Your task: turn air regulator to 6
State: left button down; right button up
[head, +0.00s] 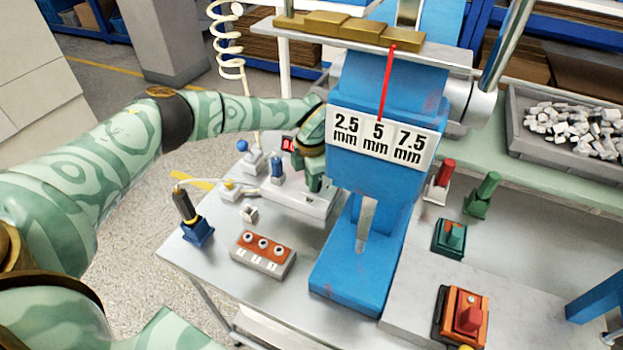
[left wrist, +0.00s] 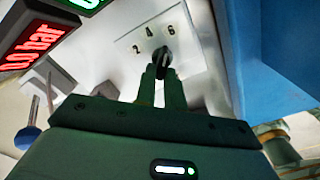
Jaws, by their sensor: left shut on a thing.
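The air regulator's dark knob (left wrist: 163,58) shows in the left wrist view, on a pale plate (left wrist: 148,38) marked 2, 4 and 6. My left gripper (left wrist: 162,82) is shut on this knob, its green fingers reaching up from below. I cannot tell exactly which number the knob points at. In the head view my left gripper (head: 314,178) is at the pale unit (head: 305,200) left of the blue press, and it hides the knob. A red lit display (left wrist: 35,45) ending in "bar" shows in the left wrist view; its number is cut off. My right gripper is not in view.
The blue press (head: 365,215) stands close to the right of my left gripper, with a 2.5/5/7.5 mm sign (head: 380,138). A blue-tipped lever (left wrist: 28,135) is beside the gripper.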

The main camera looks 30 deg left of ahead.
pick_arm(q)
jog(key=shift+w+m, duration=0.1)
jog(key=shift+m, duration=0.5)
jog(key=shift+a, duration=0.1)
jog(key=c, duration=1.5)
grip_release()
notch_tip(320, 180, up, 16)
jog(key=shift+r+p, duration=0.2)
jog(key=shift+p, duration=1.05)
